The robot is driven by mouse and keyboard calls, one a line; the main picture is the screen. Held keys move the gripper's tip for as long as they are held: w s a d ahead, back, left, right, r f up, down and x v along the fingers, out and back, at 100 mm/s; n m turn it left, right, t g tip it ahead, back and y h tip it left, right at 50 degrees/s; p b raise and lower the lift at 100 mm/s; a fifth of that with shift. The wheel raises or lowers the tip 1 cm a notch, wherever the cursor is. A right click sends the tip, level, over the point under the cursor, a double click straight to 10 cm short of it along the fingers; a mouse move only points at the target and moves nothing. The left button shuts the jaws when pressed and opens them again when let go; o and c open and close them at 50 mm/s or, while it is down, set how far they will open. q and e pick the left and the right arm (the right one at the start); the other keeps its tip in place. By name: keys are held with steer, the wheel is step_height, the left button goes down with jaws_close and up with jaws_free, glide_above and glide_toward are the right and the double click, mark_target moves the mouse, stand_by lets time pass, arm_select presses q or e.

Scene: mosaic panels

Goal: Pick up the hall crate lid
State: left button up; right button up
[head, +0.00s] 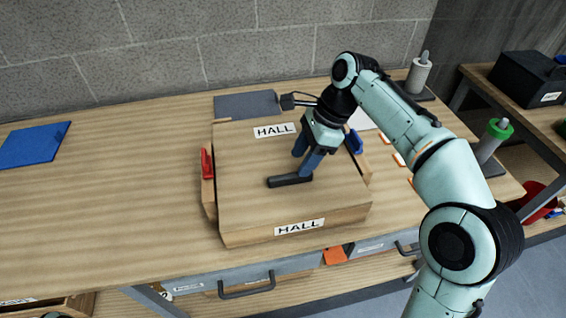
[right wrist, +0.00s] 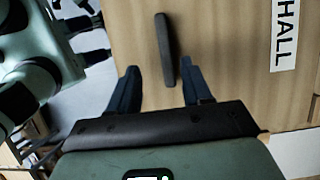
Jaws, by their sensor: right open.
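The hall crate lid (head: 243,160) is a flat wooden panel with a HALL label and a dark bar handle (head: 284,182). It lies on the wooden crate (head: 209,198) on the bench. My right gripper (head: 302,165) is over the lid at the handle, pointing down. In the right wrist view its blue fingers (right wrist: 160,68) are open, with the handle (right wrist: 165,50) ahead between their lines; I cannot tell whether they touch it. My left gripper (right wrist: 106,40) shows at that view's left edge, its fingers apart and empty, away from the lid.
A red clip (head: 207,163) and a blue clip (head: 355,141) flank the crate. A grey panel (head: 246,105) lies behind it, a blue panel (head: 35,145) far left. Drawer handles (head: 246,289) jut out below.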

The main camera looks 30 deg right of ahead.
mark_target(292, 175)
steer(key=shift+w+a+f, duration=0.2)
steer(key=shift+f, duration=0.4)
steer(key=b+x, duration=0.1)
steer(key=x, duration=0.3)
steer(key=shift+w+f, duration=0.25)
steer(key=shift+f, duration=0.2)
steer(key=shift+r, duration=0.1)
jaws_close()
